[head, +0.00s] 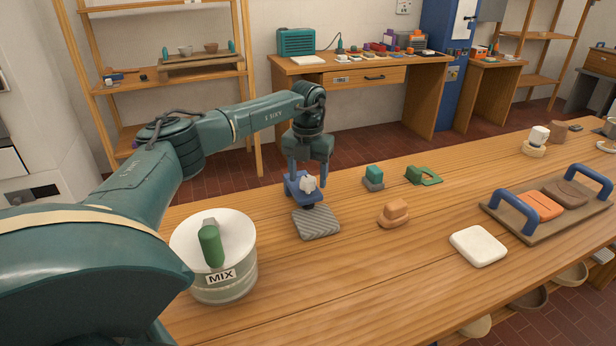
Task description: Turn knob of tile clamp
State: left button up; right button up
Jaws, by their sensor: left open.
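The tile clamp (296,190) is a small blue piece with a pale, whitish knob (308,184) on it, at the middle of the workbench. It stands at the back edge of a grey ribbed tile (318,224). My left gripper (309,178) points down from above, right at the clamp. Its fingers are open, one on either side of the knob. I cannot tell whether they touch it. Part of the clamp is hidden behind the fingers. My right gripper is not in view.
A lidded MIX bucket (236,284) with a green handle stands left of the tile. To the right are small teal (374,173) and green (413,174) pieces, an orange block (394,213), a white slab (478,246) and a blue-handled tray (497,228). The bench front is clear.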

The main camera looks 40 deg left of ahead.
pick_arm(q)
jog(key=shift+f, duration=0.45)
jog(key=c, duration=0.9)
jog(key=shift+r+m+p, duration=0.25)
jog(key=shift+m+p, duration=0.35)
jog(key=shift+p, duration=0.2)
jog(key=shift+c, duration=0.3)
jog(key=shift+f+m, duration=0.15)
jog(key=shift+m, duration=0.35)
jog(key=o, duration=1)
jog(key=shift+c, duration=0.2)
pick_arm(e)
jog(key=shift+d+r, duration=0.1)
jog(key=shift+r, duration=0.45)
